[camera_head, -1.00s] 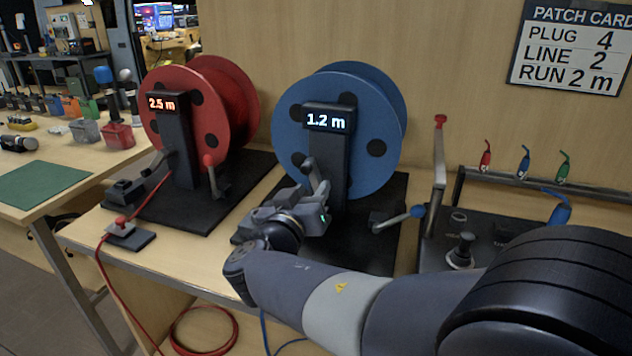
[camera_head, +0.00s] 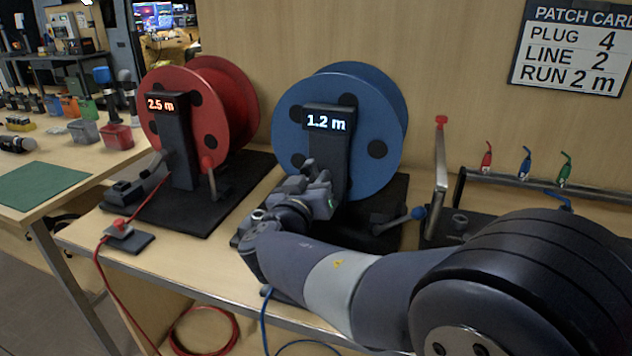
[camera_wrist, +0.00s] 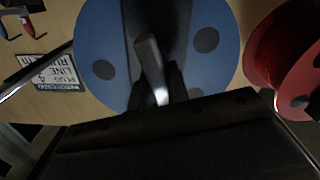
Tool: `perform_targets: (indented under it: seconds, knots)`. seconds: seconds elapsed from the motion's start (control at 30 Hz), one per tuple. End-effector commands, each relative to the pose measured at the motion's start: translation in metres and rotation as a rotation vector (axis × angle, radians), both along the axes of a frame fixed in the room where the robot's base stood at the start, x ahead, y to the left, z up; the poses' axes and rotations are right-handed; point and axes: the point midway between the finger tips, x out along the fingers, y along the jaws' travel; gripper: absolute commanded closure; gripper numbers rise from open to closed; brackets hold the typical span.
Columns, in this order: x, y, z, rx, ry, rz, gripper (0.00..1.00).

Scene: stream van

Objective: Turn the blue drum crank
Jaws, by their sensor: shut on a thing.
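The blue drum (camera_head: 375,105) stands on a black base, with a dark post in front whose display (camera_head: 326,121) reads 1.2 m. My gripper (camera_head: 318,184) is at the left front of the post. In the wrist view it is shut on a grey lever (camera_wrist: 150,62), with the blue drum (camera_wrist: 100,50) behind. The lever's lower end and the exact contact are partly hidden in shadow.
A thin upright post with a red top (camera_head: 441,122) and a rack of coloured plugs (camera_head: 525,163) are at the right. My arm covers the front right of the bench.

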Motion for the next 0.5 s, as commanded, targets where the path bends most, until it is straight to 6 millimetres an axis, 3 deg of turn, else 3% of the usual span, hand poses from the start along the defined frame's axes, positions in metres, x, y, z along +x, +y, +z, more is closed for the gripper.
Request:
perform_targets:
  seconds: [0.1, 0.5]
  knots:
    - [-0.0004, -0.0007, -0.0038, 0.001, 0.008, -0.002, 1.00]
    - [-0.0006, -0.0008, -0.0100, -0.043, 0.032, -0.004, 1.00]
